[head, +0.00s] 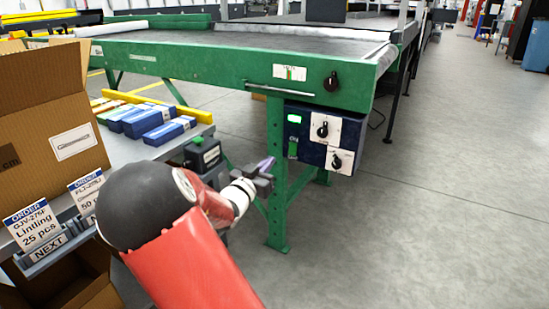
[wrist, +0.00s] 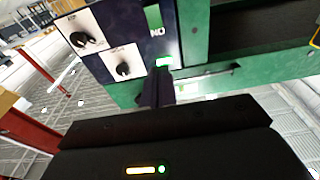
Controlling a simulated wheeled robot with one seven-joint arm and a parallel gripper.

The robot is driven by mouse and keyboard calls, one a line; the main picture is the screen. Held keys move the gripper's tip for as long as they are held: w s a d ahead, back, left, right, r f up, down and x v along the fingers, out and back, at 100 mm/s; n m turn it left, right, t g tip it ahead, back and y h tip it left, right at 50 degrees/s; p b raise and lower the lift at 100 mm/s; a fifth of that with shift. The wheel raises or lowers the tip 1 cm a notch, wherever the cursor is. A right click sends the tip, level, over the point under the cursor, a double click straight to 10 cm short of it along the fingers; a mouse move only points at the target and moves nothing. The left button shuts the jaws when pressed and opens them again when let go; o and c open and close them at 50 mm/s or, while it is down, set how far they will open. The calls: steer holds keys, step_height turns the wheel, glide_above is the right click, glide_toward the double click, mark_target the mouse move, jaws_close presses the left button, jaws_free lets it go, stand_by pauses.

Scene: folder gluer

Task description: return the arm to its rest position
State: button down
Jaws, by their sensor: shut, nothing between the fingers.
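My gripper (head: 264,172) is at the end of my red and black arm, in front of the green machine frame and left of its control box (head: 325,137). In the wrist view the fingers (wrist: 157,88) are together and nothing shows between them. The control box also fills the upper part of the wrist view (wrist: 112,42), with two black knobs on white plates and a lit green indicator. In the head view the gripper is small, and I cannot tell whether it touches the frame.
The green conveyor table (head: 230,62) stands ahead, its leg (head: 277,190) close to my gripper. At left are a cardboard box (head: 45,110), blue packs (head: 142,121) and order cards (head: 35,225). The grey floor (head: 440,220) at right is clear.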

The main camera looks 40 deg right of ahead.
steer(key=shift+s+a+r, duration=0.1)
steer(key=shift+s+a, duration=0.2)
steer(key=shift+a, duration=0.35)
steer(key=s+a+r+n+t+y+p, duration=0.1)
steer(key=a+r+n+t+y+p, duration=0.15)
steer(key=a+y, duration=0.6)
steer(key=s+a+r+n+t+y+p, duration=0.15)
steer(key=a+n+y, duration=0.25)
steer(key=a+y, duration=0.5)
steer(key=s+a+r+n+g+p, duration=0.1)
steer(key=s+a+n+g, duration=0.2)
steer(key=s, duration=0.8)
steer(key=s+a+r+n+g+p, duration=0.2)
steer(key=s+a, duration=0.4)
steer(key=s, duration=0.5)
steer(key=shift+r+n+g, duration=0.2)
steer(key=shift+n+g, duration=0.3)
steer(key=shift+n, duration=0.45)
